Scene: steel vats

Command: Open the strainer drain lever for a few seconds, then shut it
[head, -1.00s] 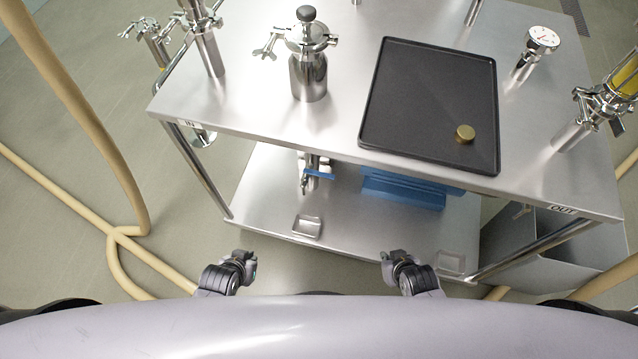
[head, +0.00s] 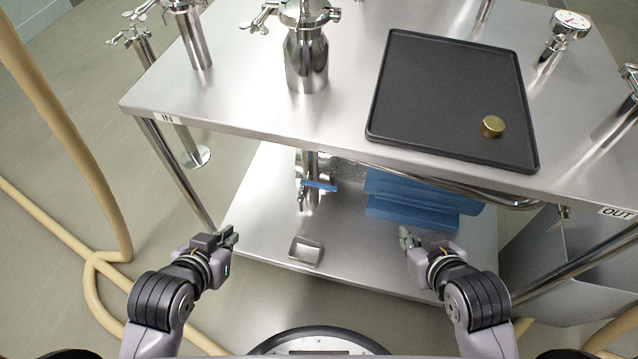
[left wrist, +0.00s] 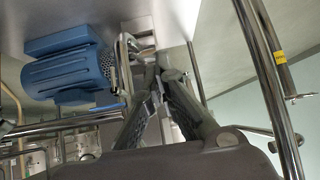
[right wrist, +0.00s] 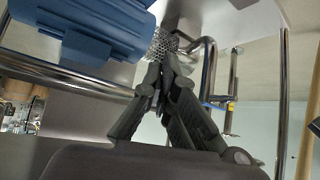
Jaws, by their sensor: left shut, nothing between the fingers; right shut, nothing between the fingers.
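A blue drain lever (head: 319,186) sits on a steel valve (head: 307,196) under the table, lying roughly crosswise. It also shows in the left wrist view (left wrist: 108,107) and the right wrist view (right wrist: 217,104). A steel vessel with a clamped lid (head: 306,62) stands on the table above it; I cannot tell whether this is the strainer. My left gripper (head: 232,238) is shut and empty, front left of the lever. My right gripper (head: 405,236) is shut and empty, front right of it. Neither touches the lever.
A small steel tray (head: 306,250) lies on the lower shelf (head: 345,253) below the valve. A blue motor (head: 415,200) is right of it. A black tray (head: 450,85) with a brass cap (head: 492,126) lies on the tabletop (head: 235,100). Tan hoses (head: 70,140) run at left.

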